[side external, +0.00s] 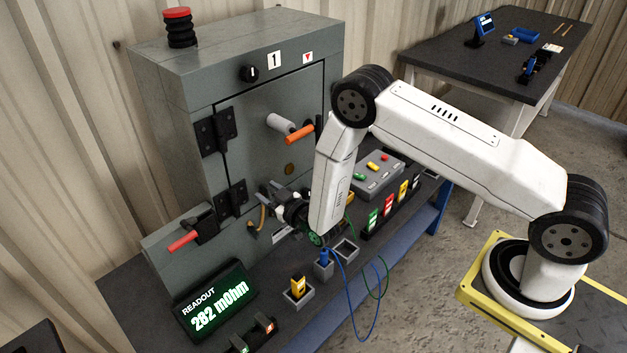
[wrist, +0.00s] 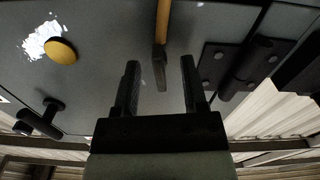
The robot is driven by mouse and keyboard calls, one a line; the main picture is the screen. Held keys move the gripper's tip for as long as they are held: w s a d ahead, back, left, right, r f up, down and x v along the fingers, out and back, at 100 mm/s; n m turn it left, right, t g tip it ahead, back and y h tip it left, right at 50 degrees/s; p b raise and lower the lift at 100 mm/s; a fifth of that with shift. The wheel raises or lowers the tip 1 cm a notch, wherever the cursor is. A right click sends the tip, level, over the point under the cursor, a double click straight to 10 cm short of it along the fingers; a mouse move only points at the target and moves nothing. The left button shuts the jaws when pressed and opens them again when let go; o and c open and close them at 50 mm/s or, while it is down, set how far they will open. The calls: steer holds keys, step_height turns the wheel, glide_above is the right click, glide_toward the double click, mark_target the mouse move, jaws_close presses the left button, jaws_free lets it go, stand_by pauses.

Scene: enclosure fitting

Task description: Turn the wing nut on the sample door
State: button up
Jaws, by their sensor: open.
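The sample door (side external: 245,140) is a shut grey panel on the front of a grey enclosure. My gripper (side external: 270,191) is in front of its lower part; it also shows in the wrist view (wrist: 159,66), with its two black fingers apart and nothing gripped. An orange-brown bar with a dark end (wrist: 162,40) appears between and beyond the fingers; contact cannot be told. A round brass piece (wrist: 61,50) is left of the fingers, beside a white patch. A black T-shaped fitting (wrist: 40,118) is at lower left. I cannot tell for sure which piece is the wing nut.
A black hinge (wrist: 232,70) is close right of the fingers. An orange handle (side external: 299,133) and a red lever (side external: 184,241) stick out of the enclosure. The readout (side external: 217,308) shows 282 mOhm. Blue and green cables (side external: 350,300) hang over the bench's front edge.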

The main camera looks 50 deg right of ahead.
jaws_close()
steer(key=shift+m, duration=0.8)
jaws_free()
steer(key=shift+s, duration=0.1)
